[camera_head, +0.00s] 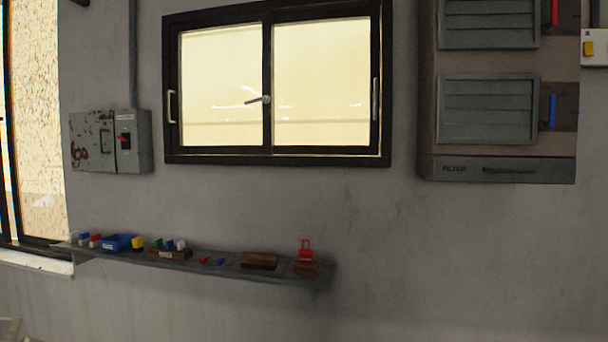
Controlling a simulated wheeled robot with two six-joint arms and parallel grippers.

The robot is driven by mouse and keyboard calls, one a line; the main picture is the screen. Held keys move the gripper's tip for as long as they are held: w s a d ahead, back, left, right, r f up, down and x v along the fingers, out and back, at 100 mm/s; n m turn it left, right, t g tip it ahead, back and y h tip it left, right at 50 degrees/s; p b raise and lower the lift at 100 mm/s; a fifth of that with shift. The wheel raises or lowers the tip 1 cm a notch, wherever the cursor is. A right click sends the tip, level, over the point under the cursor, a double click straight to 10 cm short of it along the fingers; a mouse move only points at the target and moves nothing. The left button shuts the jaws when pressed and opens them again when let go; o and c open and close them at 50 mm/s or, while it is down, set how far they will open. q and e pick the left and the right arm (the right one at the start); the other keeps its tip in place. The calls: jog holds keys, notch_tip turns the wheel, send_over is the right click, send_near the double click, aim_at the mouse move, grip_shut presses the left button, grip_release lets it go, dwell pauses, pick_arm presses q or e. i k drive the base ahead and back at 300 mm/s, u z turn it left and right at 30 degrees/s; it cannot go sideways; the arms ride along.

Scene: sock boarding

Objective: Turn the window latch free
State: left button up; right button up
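The window (325,85) is set in the grey wall, with a dark frame and two pale, bright panes. The window latch (257,100) is a small metal lever on the dark middle upright. Its round pivot sits on the upright, and its arm points left and slightly down across the left pane. A pale vertical pull handle (171,106) is on the left side of the frame, and another pull handle (375,99) is on the right side. Neither of my grippers is in view, and nothing touches the latch.
A narrow shelf (225,270) below holds a blue bin (117,243) and several small coloured items. A grey switch box (132,142) is left of the window. A filter cabinet (500,168) stands out at the right. The wall between window and shelf is clear.

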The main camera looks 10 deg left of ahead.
aim_at(265, 99)
jog(key=u, duration=0.75)
jog(key=i, duration=0.55)
jog(key=z, duration=0.55)
